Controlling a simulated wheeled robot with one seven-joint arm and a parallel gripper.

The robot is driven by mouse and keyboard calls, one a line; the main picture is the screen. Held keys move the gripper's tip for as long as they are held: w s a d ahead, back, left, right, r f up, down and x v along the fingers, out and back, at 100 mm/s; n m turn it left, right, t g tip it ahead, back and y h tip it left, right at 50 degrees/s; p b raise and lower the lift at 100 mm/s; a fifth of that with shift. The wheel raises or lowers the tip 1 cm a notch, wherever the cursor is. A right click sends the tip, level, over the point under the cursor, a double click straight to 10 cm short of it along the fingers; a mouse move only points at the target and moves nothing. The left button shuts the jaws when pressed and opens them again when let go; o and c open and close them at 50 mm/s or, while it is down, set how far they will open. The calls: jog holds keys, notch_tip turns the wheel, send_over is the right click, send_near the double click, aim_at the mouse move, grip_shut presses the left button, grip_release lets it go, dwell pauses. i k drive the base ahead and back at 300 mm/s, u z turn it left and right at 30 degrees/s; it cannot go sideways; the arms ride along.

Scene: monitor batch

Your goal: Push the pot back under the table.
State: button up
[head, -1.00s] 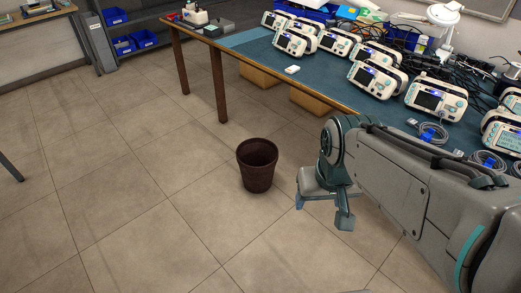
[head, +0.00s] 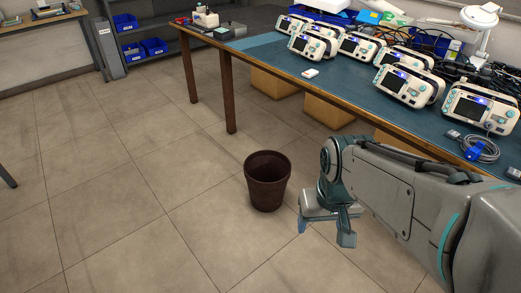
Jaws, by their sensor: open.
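The pot (head: 267,188) is dark brown, round and open at the top. It stands upright on the tiled floor, in front of the table (head: 330,88), out from under its near edge. My gripper (head: 325,232) is open and empty, low and just right of the pot in the picture. A small gap seems to show between the gripper and the pot; whether they touch is hard to tell. The table has a blue-green top and brown wooden legs. The floor under its right part is partly hidden by my arm.
Several cardboard boxes (head: 274,84) stand under the table. Several white monitors (head: 404,84) and cables crowd the tabletop. A table leg (head: 229,92) stands behind and left of the pot. The floor (head: 120,200) on the left is clear. Shelves with blue bins (head: 155,46) stand at the back left.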

aim_at(267, 174)
jog(key=u, duration=0.2)
jog(key=k, duration=0.3)
jog(key=u, duration=1.05)
jog(key=k, duration=1.05)
jog(key=u, duration=0.85)
jog(key=i, duration=1.1)
jog(key=z, duration=0.5)
jog(key=i, duration=1.25)
jog(key=z, duration=1.75)
jog(key=i, duration=0.6)
jog(key=z, duration=0.55)
